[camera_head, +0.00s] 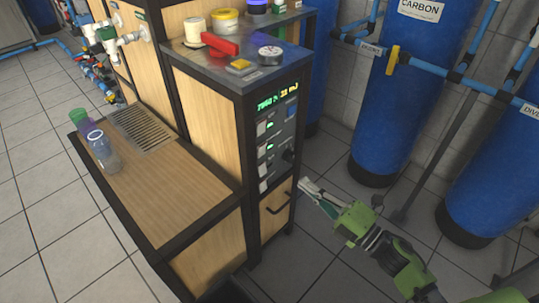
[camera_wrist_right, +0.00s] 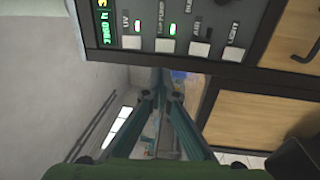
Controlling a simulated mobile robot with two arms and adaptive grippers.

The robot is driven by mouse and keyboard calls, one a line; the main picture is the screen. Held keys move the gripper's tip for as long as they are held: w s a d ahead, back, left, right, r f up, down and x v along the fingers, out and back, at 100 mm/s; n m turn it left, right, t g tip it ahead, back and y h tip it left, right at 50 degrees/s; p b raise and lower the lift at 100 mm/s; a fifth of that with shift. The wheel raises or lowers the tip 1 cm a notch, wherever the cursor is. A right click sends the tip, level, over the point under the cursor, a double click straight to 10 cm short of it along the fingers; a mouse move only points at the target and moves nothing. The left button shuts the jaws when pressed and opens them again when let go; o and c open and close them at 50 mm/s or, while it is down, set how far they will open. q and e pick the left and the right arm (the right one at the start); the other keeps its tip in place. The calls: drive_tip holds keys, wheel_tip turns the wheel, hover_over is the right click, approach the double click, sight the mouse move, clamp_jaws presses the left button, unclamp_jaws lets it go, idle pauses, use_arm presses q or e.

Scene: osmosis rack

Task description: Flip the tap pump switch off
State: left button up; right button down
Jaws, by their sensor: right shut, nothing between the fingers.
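The control panel (camera_head: 277,135) is on the narrow front of the wooden cabinet in the head view. In the right wrist view the dark panel (camera_wrist_right: 215,22) has a row of white switches labelled UV, TAP PUMP, AIR and LIGHT. The tap pump switch (camera_wrist_right: 165,45) is the second from the left, with a lit green light (camera_wrist_right: 172,28) by it. My right gripper (camera_head: 305,185) is shut and empty, at the cabinet's right side, low by the panel. In the wrist view its fingers (camera_wrist_right: 160,90) point toward the panel's edge, apart from the switch. My left gripper is not in view.
A drawer with a dark handle (camera_head: 279,205) is below the panel. Blue tanks (camera_head: 405,90) with pipes stand at the right. Tiled floor (camera_head: 310,255) is free in front of the cabinet.

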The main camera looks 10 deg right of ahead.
sight(262, 149)
drive_tip(key=x, duration=1.3)
drive_tip(key=shift+d, duration=0.1)
drive_tip(key=shift+w, duration=0.3)
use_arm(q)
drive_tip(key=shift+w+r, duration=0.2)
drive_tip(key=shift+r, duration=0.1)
use_arm(e)
drive_tip(key=shift+r, duration=0.1)
drive_tip(key=shift+a, duration=0.25)
